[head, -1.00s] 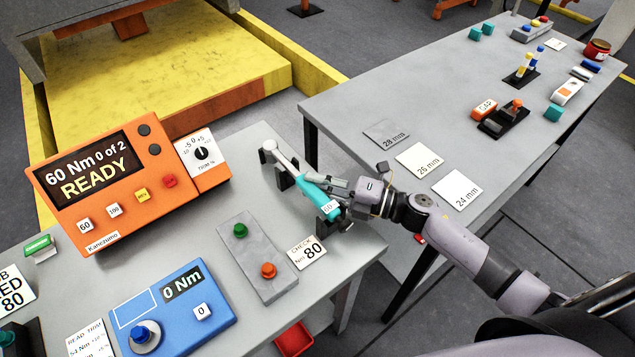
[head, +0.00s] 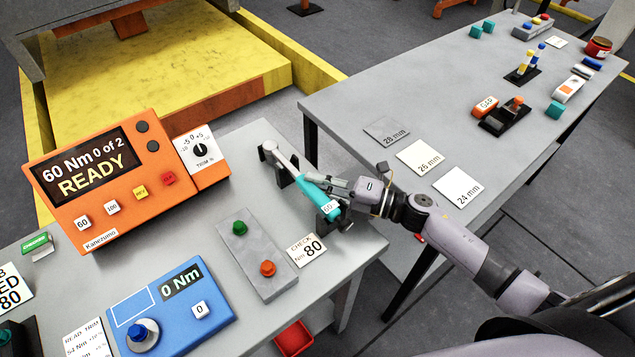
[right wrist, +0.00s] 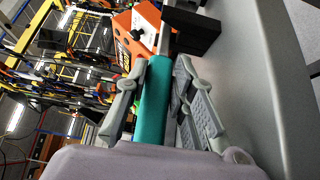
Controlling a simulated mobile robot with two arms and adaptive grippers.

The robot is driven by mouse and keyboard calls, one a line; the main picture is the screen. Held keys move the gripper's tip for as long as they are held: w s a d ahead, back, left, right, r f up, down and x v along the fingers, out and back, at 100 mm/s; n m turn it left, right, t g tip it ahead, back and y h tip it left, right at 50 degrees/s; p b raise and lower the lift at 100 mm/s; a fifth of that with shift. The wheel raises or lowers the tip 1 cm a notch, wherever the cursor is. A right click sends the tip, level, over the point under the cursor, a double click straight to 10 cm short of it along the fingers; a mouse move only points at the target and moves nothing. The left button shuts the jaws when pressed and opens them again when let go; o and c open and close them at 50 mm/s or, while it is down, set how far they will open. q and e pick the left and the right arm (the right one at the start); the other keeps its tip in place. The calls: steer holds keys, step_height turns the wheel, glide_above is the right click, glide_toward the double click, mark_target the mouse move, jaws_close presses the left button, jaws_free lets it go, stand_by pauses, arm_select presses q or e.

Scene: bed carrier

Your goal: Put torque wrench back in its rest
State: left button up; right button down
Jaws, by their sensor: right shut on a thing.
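The torque wrench (head: 310,185) has a teal handle with a 60 label and a grey head end. It lies along its rest, two dark uprights (head: 283,176) on the grey bench's right part. My right gripper (head: 332,187) comes from the right and is shut on the teal handle. In the right wrist view the teal handle (right wrist: 153,100) lies between the fingers of the right gripper (right wrist: 160,90), with a dark rest block (right wrist: 192,33) beyond. The wrench appears to be at the uprights; whether it bears fully on both is hard to tell. My left gripper is not in view.
An orange controller (head: 120,185) reading "60 Nm 0 of 2 READY" stands left. A grey box with green and orange buttons (head: 258,262), a CHECK 80 card (head: 306,250) and a blue 0 Nm tester (head: 170,310) lie nearer. A second table (head: 420,110) stands right.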

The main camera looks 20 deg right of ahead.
steer(key=shift+f, duration=0.1)
stand_by(0.6)
steer(key=c, duration=1.3)
jaws_free()
steer(key=shift+c, duration=0.2)
steer(key=shift+o, duration=0.2)
steer(key=shift+f, duration=0.2)
steer(key=v, duration=1.2)
steer(key=shift+r, duration=0.1)
steer(key=shift+s, duration=0.1)
